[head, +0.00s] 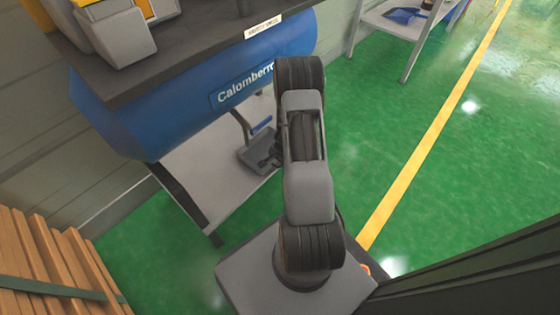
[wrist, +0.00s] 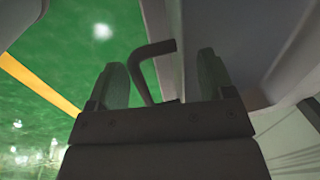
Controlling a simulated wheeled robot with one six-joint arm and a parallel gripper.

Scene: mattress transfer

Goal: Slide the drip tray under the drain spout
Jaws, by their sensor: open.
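The drip tray (head: 255,158) is a grey, shallow piece on the pale lower shelf, under the blue tank in the head view. My arm partly covers its right side. A grey bent pipe (head: 241,119), which looks like the drain spout, stands just above the tray, with a small blue lever (head: 262,124) beside it. My gripper (wrist: 161,60) is open in the wrist view. A dark bent bar (wrist: 140,64) shows between its two fingers; I cannot tell whether it is the spout or a tray handle. The arm hides my gripper in the head view.
The blue tank (head: 180,95) hangs low over the pale shelf (head: 205,178), beneath a dark tabletop (head: 175,55). A wooden pallet (head: 60,265) stands at lower left. Green floor (head: 400,130) with a yellow line (head: 430,140) is open on the right.

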